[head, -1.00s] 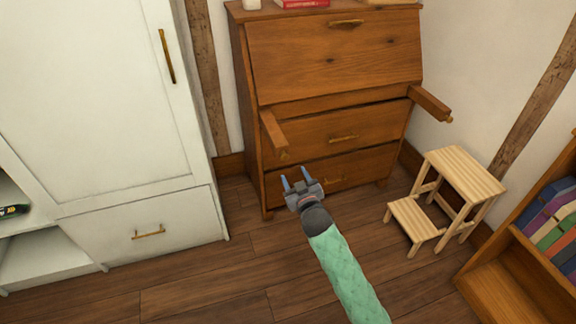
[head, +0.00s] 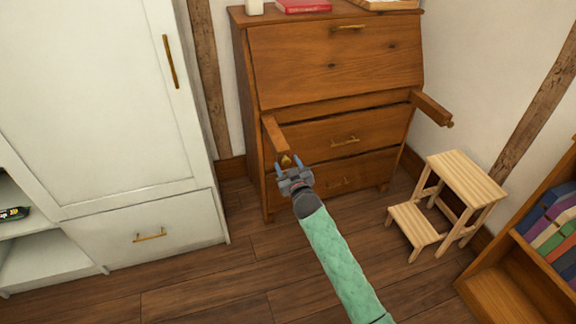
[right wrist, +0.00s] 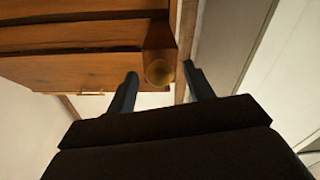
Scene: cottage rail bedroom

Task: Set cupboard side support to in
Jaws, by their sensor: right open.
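The wooden bureau (head: 335,65) has two support bars sticking out under its closed slanted front. The cupboard-side support (head: 274,134) is the left bar, beside the white cupboard, and it is pulled out. Its round brass knob (right wrist: 159,72) faces the right wrist camera. My right gripper (head: 292,166) is open at the front end of this bar. In the right wrist view the knob appears between the two fingers, near their tips; I cannot tell whether they touch it. The other support (head: 430,105), on the right, is also out. My left gripper is not in view.
The white cupboard (head: 110,100) stands close on the left. A wooden step stool (head: 465,178) stands at the right, near a bookcase (head: 510,290) with several books. A red book (head: 303,6) lies on the bureau's top. The floor before the bureau is clear.

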